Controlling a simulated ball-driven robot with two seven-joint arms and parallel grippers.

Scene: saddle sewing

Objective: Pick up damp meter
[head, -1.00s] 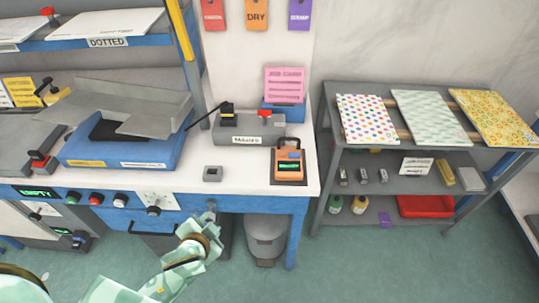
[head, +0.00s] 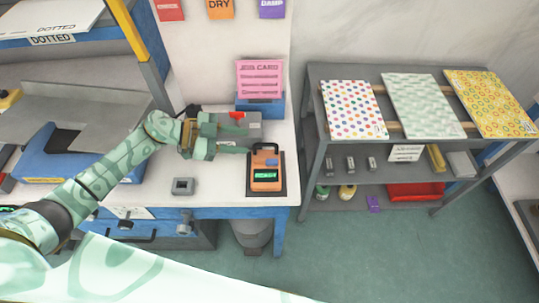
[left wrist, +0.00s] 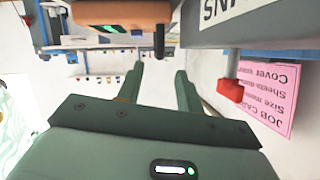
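The damp meter, an orange handheld device with a green display and a dark handle loop (head: 267,178), rests on a dark pad at the right end of the white bench. My left gripper (head: 234,140) is just left of the meter's top end, apart from it. In the left wrist view the gripper's two fingers (left wrist: 160,78) are spread with nothing between them. The orange meter (left wrist: 122,12) shows at the top of that view, outside the fingers and partly cut off. My right gripper is not in view.
A grey box (head: 250,122) and the blue holder with a pink job card (head: 260,80) stand behind the gripper. A small grey block (head: 183,186) sits on the bench left of the meter. A shelf rack with patterned sheets (head: 353,110) stands to the right.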

